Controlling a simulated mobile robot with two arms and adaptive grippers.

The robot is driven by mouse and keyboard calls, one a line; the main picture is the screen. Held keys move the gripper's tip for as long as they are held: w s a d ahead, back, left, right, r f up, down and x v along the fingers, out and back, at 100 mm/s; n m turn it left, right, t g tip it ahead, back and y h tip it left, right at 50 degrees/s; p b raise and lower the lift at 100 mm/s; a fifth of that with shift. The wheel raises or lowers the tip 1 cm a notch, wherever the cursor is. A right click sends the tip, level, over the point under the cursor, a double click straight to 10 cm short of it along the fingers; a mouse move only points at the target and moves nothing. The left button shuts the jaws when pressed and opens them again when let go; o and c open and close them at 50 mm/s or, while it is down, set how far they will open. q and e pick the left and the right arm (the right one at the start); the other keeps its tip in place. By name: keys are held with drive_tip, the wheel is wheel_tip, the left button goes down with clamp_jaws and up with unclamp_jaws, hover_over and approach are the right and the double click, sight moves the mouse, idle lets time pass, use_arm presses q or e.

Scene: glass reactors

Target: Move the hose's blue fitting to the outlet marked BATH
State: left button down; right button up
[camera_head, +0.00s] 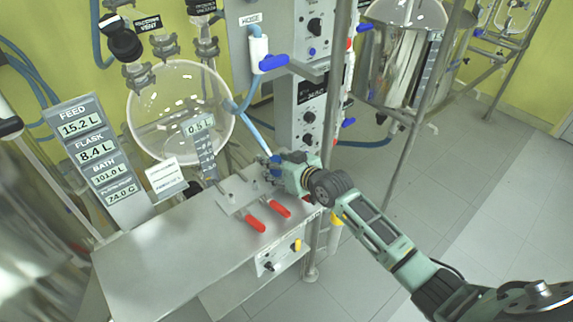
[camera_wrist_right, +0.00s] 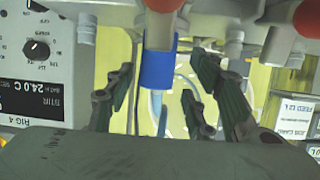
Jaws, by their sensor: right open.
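The blue fitting (camera_wrist_right: 159,70) sits around the lower end of a pale vertical outlet pipe (camera_wrist_right: 160,32) in the right wrist view. The light blue hose (camera_wrist_right: 157,104) hangs from it. My right gripper (camera_wrist_right: 162,84) is open, with its fingers on either side of the fitting and visible gaps to it. In the head view my right gripper (camera_head: 272,166) is at the far right edge of the steel bench, by the valves, and the hose (camera_head: 256,136) runs up and left from there. No outlet marking BATH is readable in either view. My left gripper is not in view.
Two red-handled valves (camera_head: 268,216) lie on the steel bench (camera_head: 165,255) beside my gripper. A round glass flask (camera_head: 165,110) stands behind, with a FEED, FLASK and BATH level display (camera_head: 98,155) left. A metal post (camera_head: 335,120) rises close to my right arm.

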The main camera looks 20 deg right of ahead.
drive_tip(key=v, duration=1.1)
drive_tip(key=shift+s+d+r, duration=0.25)
drive_tip(key=shift+r, duration=0.05)
